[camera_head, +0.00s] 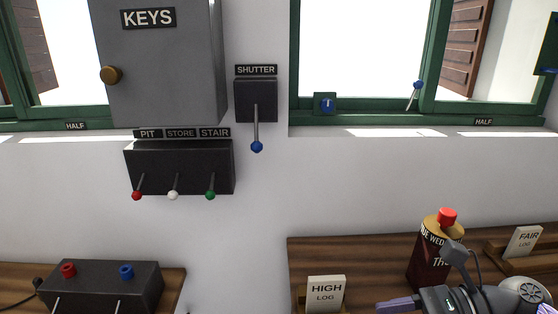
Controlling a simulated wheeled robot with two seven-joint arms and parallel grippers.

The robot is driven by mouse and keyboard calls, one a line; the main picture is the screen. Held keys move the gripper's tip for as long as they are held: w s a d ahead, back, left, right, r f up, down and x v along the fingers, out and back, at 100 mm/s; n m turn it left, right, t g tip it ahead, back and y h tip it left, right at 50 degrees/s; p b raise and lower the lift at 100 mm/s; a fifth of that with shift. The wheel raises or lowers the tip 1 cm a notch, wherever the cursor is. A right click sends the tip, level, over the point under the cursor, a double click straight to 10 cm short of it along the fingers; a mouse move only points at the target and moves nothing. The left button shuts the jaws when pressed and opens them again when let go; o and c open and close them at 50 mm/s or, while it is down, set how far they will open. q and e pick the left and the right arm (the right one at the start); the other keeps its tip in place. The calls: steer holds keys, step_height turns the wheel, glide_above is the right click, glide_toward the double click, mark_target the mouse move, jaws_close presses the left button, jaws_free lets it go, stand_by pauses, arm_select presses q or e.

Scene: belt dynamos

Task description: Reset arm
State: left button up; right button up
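Part of my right arm and gripper (400,304) shows at the lower right. A purple finger points left, in front of the wood shelf, and a grey wrist part with a dark cable is behind it. Only a side of the gripper shows, so I cannot tell whether it is open or shut. I see nothing held in it. My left gripper is not in view.
A dark red bottle (426,262) with a red top stands close behind my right wrist. HIGH LOG (326,291) and FAIR LOG (523,242) cards stand on the shelf (360,252). A switch box (180,164), SHUTTER lever (256,132) and KEYS cabinet (165,70) are on the wall.

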steer(key=w+a+r+m+t+h, duration=0.1)
steer(key=w+r+m+t, duration=0.1)
steer(key=m+t, duration=0.65)
steer(key=w+a+r+m+t, duration=0.25)
steer(key=m+t, duration=0.35)
steer(key=m, duration=0.5)
steer(key=s+d+f+m+h, duration=0.1)
steer(key=d+f+m+h, duration=0.2)
steer(key=f+m+h, duration=0.5)
steer(key=s+d+f+m+h, duration=0.25)
steer(key=m+h, duration=0.35)
steer(key=m, duration=0.7)
steer(key=s+a+f+m+g, duration=0.2)
steer(key=s+f+m+g, duration=0.35)
steer(key=s, duration=0.25)
steer(key=s+a+f+m+g, duration=0.1)
steer(key=s+f+m+g, duration=0.3)
steer(key=s+g, duration=0.35)
step_height(320, 180, down, 12)
steer(key=s, duration=0.2)
steer(key=s+d+f+g, duration=0.2)
steer(key=s+f, duration=1.2)
steer(key=f, duration=0.2)
steer(key=shift+s+d+f+n, duration=0.25)
steer(key=shift+d+f+n, duration=0.05)
steer(key=shift+f, duration=0.1)
